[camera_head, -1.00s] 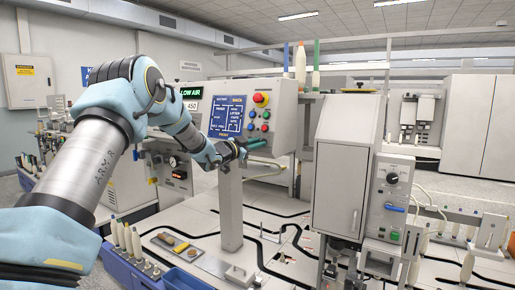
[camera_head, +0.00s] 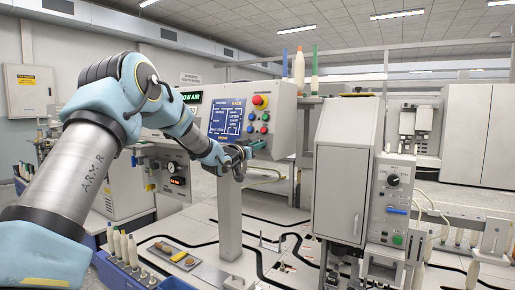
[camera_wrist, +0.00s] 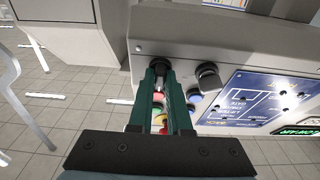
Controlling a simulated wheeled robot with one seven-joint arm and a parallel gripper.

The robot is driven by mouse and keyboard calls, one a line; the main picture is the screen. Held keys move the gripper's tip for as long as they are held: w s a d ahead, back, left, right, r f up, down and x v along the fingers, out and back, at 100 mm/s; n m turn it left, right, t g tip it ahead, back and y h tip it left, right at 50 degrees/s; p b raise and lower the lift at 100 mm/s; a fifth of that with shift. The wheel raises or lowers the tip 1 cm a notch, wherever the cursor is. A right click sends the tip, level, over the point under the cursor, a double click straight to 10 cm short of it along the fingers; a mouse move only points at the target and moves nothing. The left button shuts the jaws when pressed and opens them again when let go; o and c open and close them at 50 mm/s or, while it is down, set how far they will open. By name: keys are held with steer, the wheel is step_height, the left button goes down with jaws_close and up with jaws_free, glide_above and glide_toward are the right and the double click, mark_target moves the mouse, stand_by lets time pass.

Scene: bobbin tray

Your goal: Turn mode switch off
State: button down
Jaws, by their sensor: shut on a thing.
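The control panel (camera_head: 236,118) is a grey box with a blue diagram on its face. In the wrist view, two black knobs are on the panel's near edge. The mode switch (camera_wrist: 159,64), a dark knob with a bright metal part, sits between my fingertips. My gripper (camera_wrist: 160,72) has green fingers closed on it; they partly hide it. The other black knob (camera_wrist: 208,75) stands just to the right, apart from the fingers. In the head view my gripper (camera_head: 254,147) is at the panel's lower right, and the switch is hidden behind it.
A red mushroom button (camera_head: 259,100) and several coloured buttons are above my gripper. A grey cabinet (camera_head: 342,190) stands to the right, with a dial box (camera_head: 394,190) beside it. A blue bobbin tray (camera_head: 122,272) is at lower left. Floor shows beneath the panel in the wrist view.

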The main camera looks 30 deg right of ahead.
stand_by(0.3)
steer(key=c, duration=0.9)
jaws_free()
steer(key=shift+o, duration=0.2)
steer(key=b+v, duration=0.3)
steer(key=v, duration=0.8)
steer(key=shift+f, duration=0.1)
